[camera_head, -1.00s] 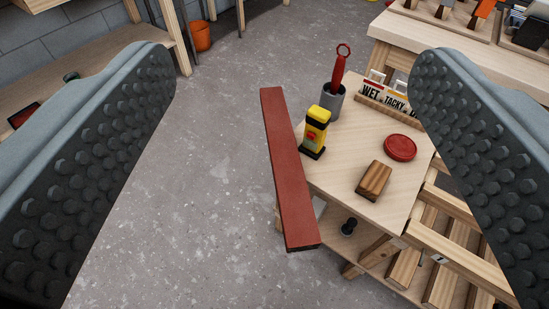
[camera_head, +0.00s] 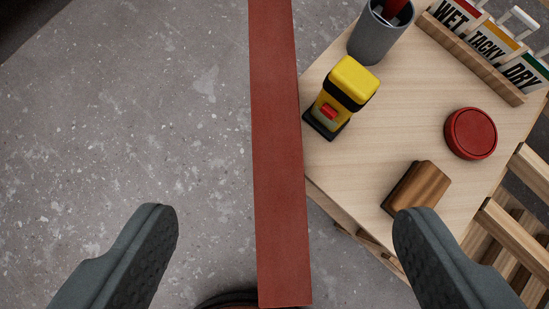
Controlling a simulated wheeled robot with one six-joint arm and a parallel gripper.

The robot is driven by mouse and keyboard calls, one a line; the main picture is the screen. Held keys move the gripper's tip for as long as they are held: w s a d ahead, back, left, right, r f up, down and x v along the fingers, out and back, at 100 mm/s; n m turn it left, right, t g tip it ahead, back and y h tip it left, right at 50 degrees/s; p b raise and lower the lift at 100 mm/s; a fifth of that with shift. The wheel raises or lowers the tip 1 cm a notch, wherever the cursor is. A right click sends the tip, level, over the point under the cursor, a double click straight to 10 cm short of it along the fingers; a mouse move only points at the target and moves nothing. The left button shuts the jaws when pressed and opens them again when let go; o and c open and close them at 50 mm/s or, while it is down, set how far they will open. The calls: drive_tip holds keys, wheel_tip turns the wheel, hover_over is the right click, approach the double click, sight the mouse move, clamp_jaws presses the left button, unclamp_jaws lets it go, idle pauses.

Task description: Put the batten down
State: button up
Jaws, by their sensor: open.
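The batten (camera_head: 277,150) is a long flat red bar. It runs from the top edge of the view down to near the bottom, along the left edge of the small wooden table. Its far end is out of view, and I cannot tell what it rests on. My gripper (camera_head: 285,213) is open, with one finger to the left of the batten and one to the right. Neither finger appears to touch it. The right finger overlaps the table's near corner in the picture.
On the table (camera_head: 420,110) stand a yellow-and-black tool (camera_head: 350,85), a grey cup (camera_head: 377,38), a red round tin (camera_head: 470,133), a brown wooden block (camera_head: 416,187) and a WET/TACKY/DRY card holder (camera_head: 475,60). Slatted wood (camera_head: 515,225) is at right. Grey floor (camera_head: 130,130) at left is clear.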

drive_tip(key=w+f+g, duration=0.3)
drive_tip(key=w+f, duration=0.2)
drive_tip(key=f, duration=0.4)
hover_over(276, 124)
drive_tip(key=s, duration=0.3)
drive_tip(key=f, duration=1.1)
drive_tip(key=shift+s+d, duration=0.15)
drive_tip(key=shift+d, duration=0.25)
drive_tip(key=shift+w+a+x, duration=0.15)
drive_tip(key=shift+w+x, duration=0.05)
drive_tip(key=shift+x, duration=1.2)
drive_tip(key=shift+w+a+x, duration=0.15)
drive_tip(key=shift+w+x, duration=0.05)
drive_tip(key=shift+x, duration=1.2)
drive_tip(key=shift+r, duration=0.2)
drive_tip(key=shift+r+y, duration=0.1)
drive_tip(key=shift+y, duration=0.2)
drive_tip(key=c, duration=1.5)
